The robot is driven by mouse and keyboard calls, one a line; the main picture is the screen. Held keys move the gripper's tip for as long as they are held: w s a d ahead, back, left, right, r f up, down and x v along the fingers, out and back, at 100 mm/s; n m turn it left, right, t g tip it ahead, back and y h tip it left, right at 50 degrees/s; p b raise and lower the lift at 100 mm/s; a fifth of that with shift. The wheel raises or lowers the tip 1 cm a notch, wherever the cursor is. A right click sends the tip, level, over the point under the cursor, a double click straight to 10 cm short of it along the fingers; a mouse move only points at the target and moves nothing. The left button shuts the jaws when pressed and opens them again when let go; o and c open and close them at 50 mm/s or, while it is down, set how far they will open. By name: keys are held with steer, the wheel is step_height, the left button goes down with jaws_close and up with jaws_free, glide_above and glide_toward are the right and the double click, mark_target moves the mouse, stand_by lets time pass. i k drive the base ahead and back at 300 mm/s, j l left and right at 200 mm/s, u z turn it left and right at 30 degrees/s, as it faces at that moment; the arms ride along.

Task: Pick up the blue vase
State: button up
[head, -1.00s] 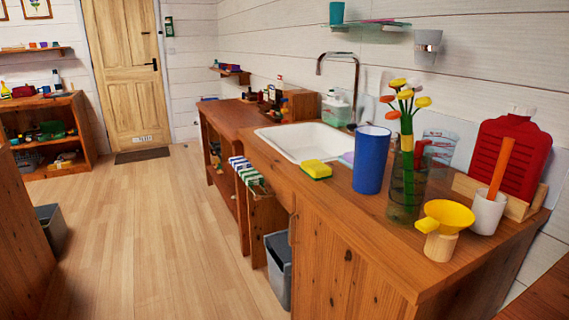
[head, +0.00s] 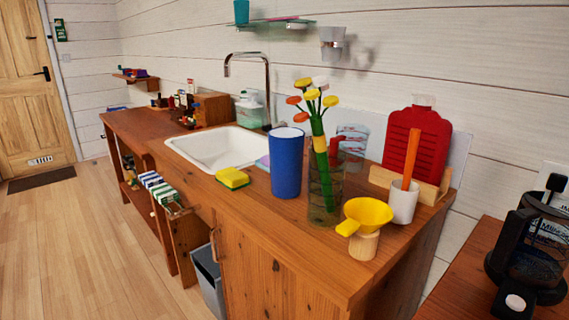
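The blue vase (head: 287,165) is a plain upright blue cylinder on the wooden counter (head: 300,238), just right of the sink. A clear glass vase (head: 325,195) with toy flowers stands close to its right, nearer the front edge. My gripper is not in view.
A yellow sponge (head: 232,178) lies left of the blue vase, by the white sink (head: 215,148) with its tall tap (head: 247,75). A dark jug (head: 530,245) stands far right. Floor at left is clear.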

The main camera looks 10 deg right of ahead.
mark_target(286, 144)
steer(key=i+l+z, duration=0.2)
steer(key=z, duration=0.15)
steer(key=i+z, duration=0.4)
steer(key=k+l, duration=0.05)
